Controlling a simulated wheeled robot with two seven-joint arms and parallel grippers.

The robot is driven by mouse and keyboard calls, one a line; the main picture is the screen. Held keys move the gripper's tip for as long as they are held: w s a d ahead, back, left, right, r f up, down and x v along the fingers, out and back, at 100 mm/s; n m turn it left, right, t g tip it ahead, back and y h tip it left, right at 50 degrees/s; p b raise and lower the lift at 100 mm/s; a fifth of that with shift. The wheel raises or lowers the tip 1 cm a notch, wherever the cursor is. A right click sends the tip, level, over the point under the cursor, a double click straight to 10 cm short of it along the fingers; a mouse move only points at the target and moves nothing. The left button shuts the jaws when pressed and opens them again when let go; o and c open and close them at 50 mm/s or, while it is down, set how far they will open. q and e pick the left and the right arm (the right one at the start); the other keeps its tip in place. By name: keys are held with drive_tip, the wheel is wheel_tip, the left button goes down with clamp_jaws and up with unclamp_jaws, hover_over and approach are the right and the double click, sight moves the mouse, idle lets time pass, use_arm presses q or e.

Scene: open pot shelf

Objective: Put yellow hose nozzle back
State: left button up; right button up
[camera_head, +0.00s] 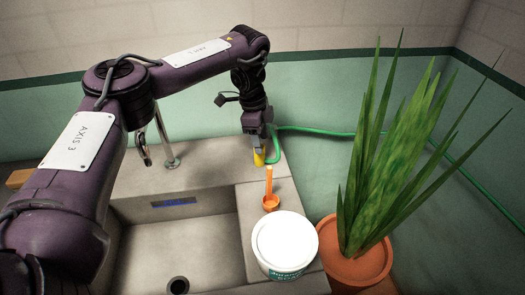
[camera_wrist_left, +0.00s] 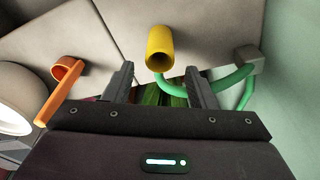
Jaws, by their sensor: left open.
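The yellow hose nozzle (camera_head: 259,157) shows just below my left gripper (camera_head: 263,136) in the head view, near the back of the counter. In the left wrist view the yellow nozzle (camera_wrist_left: 160,48) is a short tube with its open end towards the camera. It appears in line with the gap between the two fingers of my left gripper (camera_wrist_left: 158,72), which are open and not closed on it. The green hose (camera_head: 315,131) runs off right along the wall; it also shows behind the fingers in the wrist view (camera_wrist_left: 232,80). My right gripper is not in view.
An orange scoop (camera_head: 270,202) and a white tub (camera_head: 285,243) stand in front of the nozzle. A plant in a terracotta pot (camera_head: 357,268) is at right. A sink (camera_head: 180,245) with a faucet (camera_head: 165,145) is at left. A grey block (camera_wrist_left: 248,58) is by the hose.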

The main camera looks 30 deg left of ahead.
use_arm(q)
wheel_tip(320, 180, up, 6)
drive_tip(key=p, duration=0.1)
drive_tip(key=shift+s+a+r, duration=0.15)
drive_tip(key=shift+a, duration=0.3)
